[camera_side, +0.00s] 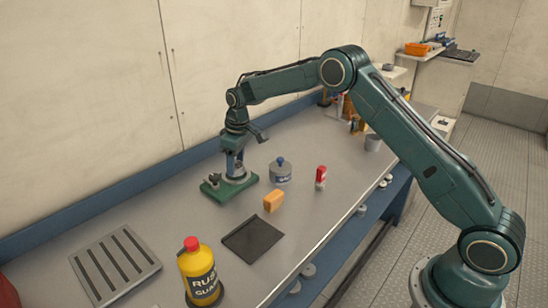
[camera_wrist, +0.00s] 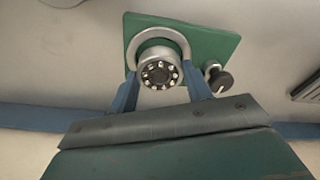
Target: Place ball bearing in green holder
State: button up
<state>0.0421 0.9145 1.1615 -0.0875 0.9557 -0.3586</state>
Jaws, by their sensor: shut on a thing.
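The ball bearing (camera_wrist: 160,74) is a silver ring with bright balls around a dark centre. It sits between the blue fingers of my gripper (camera_wrist: 162,88), which is shut on it. The green holder (camera_wrist: 215,44) is a flat plate with a silver ring-shaped seat and a black knob at one corner. The bearing overlaps this seat in the wrist view; I cannot tell whether it is inside or just above it. In the side view my gripper (camera_side: 234,163) points down over the holder (camera_side: 225,193), and the bearing is not clearly visible.
A grey-blue lidded pot (camera_side: 280,173), an orange block (camera_side: 274,200) and a red-topped container (camera_side: 321,177) stand right of the holder. The wall runs close behind.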

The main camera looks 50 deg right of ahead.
aim_at(241, 166)
jog(key=shift+f, duration=0.65)
jog(key=shift+f, duration=0.15)
jog(key=o, duration=1.2)
jog(key=r, duration=0.4)
jog(key=s+r, duration=0.1)
jog(key=r, duration=0.7)
jog(key=shift+s+d+r, duration=0.1)
jog(key=shift+s+d, duration=0.05)
jog(key=shift+d, duration=0.1)
